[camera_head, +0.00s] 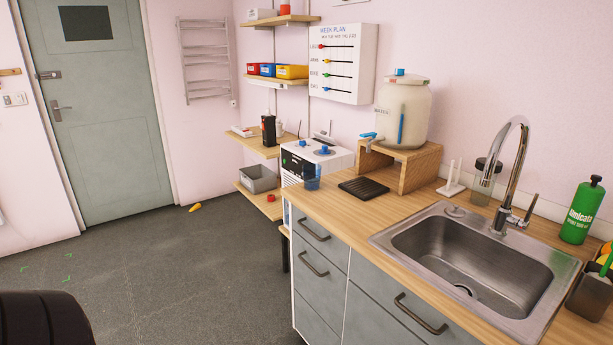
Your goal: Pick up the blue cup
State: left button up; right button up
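A small see-through blue cup (311,178) stands upright at the far left end of the wooden counter (345,206). It is near the counter's left edge, just in front of a white appliance with blue knobs (325,151). Neither of my grippers is in the head view.
Right of the cup lie a black ridged mat (364,188) and a wooden stand (414,176) bearing a large dispenser jar (402,113). A steel sink (425,240) with a tall tap (515,165) fills the right counter. Grey floor (185,270) to the left is mostly clear.

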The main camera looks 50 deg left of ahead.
aim_at(312, 171)
jog(key=i+j+z, duration=0.1)
jog(key=j, duration=2.55)
jog(key=i+j, duration=0.1)
jog(key=j, duration=0.35)
jog(key=i+j+z, duration=0.1)
jog(key=j, duration=0.3)
jog(key=i+j, duration=0.15)
jog(key=j, duration=0.3)
jog(key=i+j, duration=0.1)
jog(key=j, duration=0.3)
jog(key=z, duration=0.05)
